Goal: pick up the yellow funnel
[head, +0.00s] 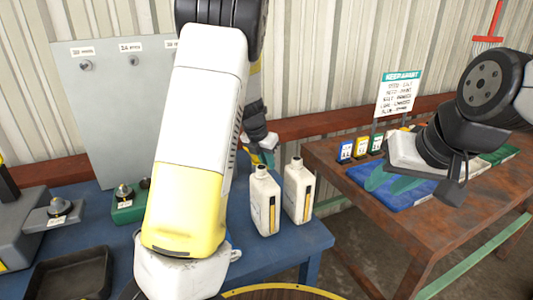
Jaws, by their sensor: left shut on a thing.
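I cannot make out the yellow funnel in the head view; my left arm covers much of the middle. My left gripper (264,153) shows partly behind that arm, above the back of the blue table (285,262) and near two white bottles. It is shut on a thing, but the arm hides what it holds. My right gripper (388,178) is over the blue tray (407,199) on the rusty brown table (335,160), away from the bottles. Its teal fingers show, but their gap is unclear.
Two white bottles (265,203) (298,191) stand at the blue table's right end. A dark tray (70,275) and a green block (128,208) are at left. Small coloured containers (361,147) and a sign (398,92) stand behind the blue tray. A gap separates the tables.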

